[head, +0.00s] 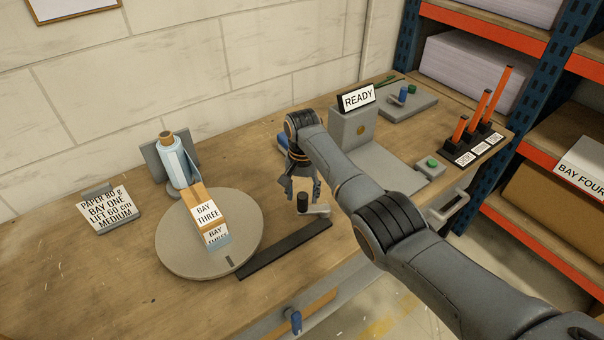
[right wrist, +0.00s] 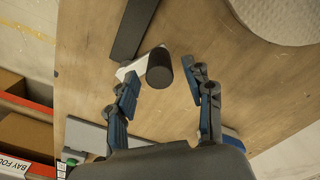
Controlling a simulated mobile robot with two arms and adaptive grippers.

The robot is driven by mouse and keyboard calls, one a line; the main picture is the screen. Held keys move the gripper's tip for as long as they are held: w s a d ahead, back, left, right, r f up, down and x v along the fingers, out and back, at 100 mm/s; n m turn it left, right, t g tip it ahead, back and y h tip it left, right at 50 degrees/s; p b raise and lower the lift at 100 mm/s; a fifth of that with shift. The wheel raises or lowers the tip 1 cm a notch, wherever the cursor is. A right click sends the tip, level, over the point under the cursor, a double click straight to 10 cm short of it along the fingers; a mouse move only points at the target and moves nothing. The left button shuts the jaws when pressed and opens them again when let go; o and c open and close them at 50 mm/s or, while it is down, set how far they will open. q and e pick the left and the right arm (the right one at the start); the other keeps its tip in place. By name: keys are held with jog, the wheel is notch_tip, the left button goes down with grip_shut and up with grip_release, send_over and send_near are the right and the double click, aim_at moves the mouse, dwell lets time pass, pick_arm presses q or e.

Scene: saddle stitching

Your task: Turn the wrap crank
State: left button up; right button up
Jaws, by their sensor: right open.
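The wrap crank has a black upright knob (head: 302,203) on a short pale arm (head: 318,209), by the end of a dark bar on the bench. The round grey turntable (head: 175,255) lies to its left, carrying a box labelled BAY THREE (head: 205,212). My right gripper (head: 302,189) is open and points down just over the knob. In the right wrist view the knob (right wrist: 160,68) shows between and slightly beyond the spread fingertips (right wrist: 162,74), with no clear contact. My left gripper is not in view.
A grey machine with a READY sign (head: 358,97) stands behind my right arm. A film roll (head: 172,160) stands behind the turntable. A paper label (head: 108,209) sits at left. Orange-topped posts (head: 479,112) stand at the right end. A blue handle (head: 294,321) projects below the bench edge.

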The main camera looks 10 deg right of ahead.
notch_tip(320, 180, up, 10)
jog(key=shift+f, duration=0.15)
dwell(0.3)
